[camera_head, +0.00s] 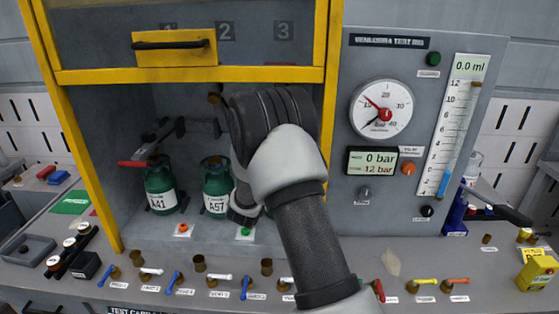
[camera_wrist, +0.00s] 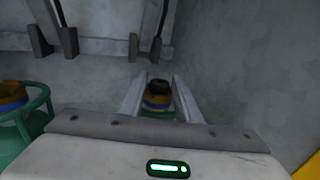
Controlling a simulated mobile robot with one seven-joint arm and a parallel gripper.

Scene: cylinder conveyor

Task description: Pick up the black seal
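In the wrist view, a small dark round piece (camera_wrist: 158,86) sits on top of a brass-coloured neck with a blue band. It looks like the black seal. Part of a green cylinder (camera_wrist: 158,114) shows beneath it. My gripper (camera_wrist: 160,90) is open, with one pale finger on each side of the dark piece. Whether either finger touches it I cannot tell. In the head view, my arm and wrist reach into the yellow-framed cabinet and hide the seal and most of my gripper.
Green cylinders A41 (camera_head: 160,190) and A57 (camera_head: 216,187) stand left of my arm in the cabinet. A cylinder with a brass top (camera_wrist: 14,97) is close left in the wrist view. Dark clamps (camera_wrist: 40,40) hang behind. The gauge panel (camera_head: 420,140) borders the right.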

